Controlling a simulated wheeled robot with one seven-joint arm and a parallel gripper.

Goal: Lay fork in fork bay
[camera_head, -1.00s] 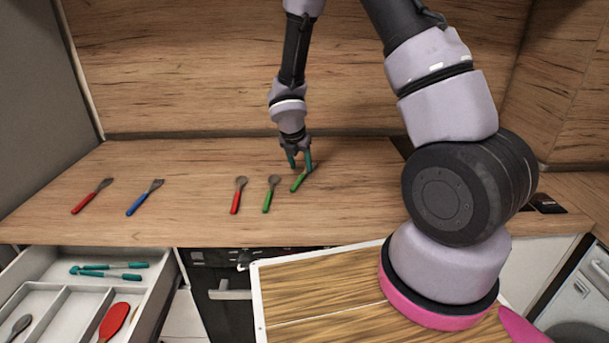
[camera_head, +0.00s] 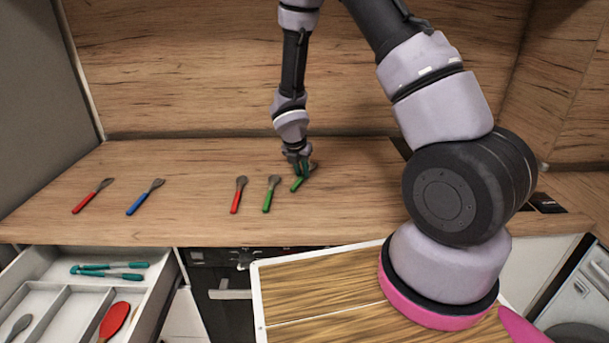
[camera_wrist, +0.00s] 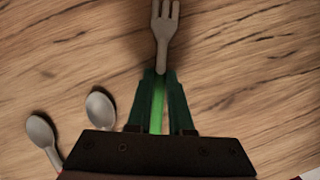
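The green-handled fork (camera_wrist: 165,32) lies on the wooden counter, and its grey tines point up in the wrist view. Its green handle shows in the head view (camera_head: 297,184). My gripper (camera_wrist: 160,74) has its teal fingers on both sides of the handle near the neck, and they look closed on it. The fork appears to be still at counter height. The open white drawer (camera_head: 70,294) at lower left has several bays. Which one is the fork bay, I cannot tell from its looks.
A green-handled spoon (camera_head: 272,192) and a red-handled spoon (camera_head: 238,194) lie left of my gripper. Blue-handled (camera_head: 145,197) and red-handled (camera_head: 92,196) utensils lie farther left. The drawer holds teal tongs (camera_head: 108,271), a red utensil (camera_head: 114,320) and a grey one (camera_head: 19,326).

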